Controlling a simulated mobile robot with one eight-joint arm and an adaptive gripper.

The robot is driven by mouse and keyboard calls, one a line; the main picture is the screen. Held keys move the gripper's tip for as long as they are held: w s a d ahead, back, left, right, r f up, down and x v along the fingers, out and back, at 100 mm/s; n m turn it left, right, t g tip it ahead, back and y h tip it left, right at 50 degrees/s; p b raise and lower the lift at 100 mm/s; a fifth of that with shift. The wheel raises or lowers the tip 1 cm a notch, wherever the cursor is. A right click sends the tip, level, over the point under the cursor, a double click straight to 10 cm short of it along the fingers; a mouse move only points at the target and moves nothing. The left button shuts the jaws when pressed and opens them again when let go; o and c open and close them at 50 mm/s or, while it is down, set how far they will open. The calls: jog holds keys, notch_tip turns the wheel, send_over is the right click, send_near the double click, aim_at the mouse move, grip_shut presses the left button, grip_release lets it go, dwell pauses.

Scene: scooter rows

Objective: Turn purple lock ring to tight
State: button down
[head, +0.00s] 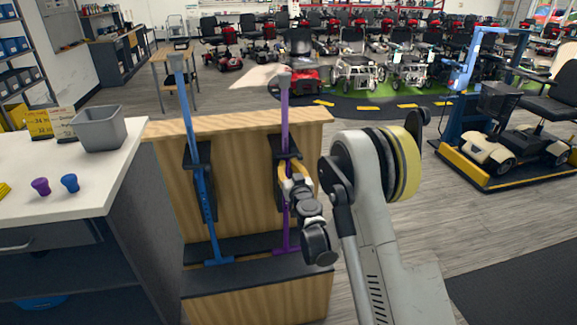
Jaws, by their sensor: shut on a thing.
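The purple post (285,118) stands upright in the wooden display stand, with a grey cap on top and a purple foot on the dark shelf. My gripper (289,180) reaches in from the right at the middle of this post, at the height of a dark bracket. Its jaws are shut on the purple lock ring there. The fingers and wrist hide most of the ring, so I cannot read any mark or how far it is turned.
A matching blue post (184,110) stands left in the same stand (240,125). The white counter (100,170) at left holds a grey bin (99,130), a purple knob (40,187) and a blue knob (70,183). A scooter on a lift (470,165) stands right; scooter rows are behind.

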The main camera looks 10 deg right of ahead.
jog(key=c, duration=1.4)
grip_release()
jog(key=s, duration=0.7)
jog(key=shift+s, duration=0.25)
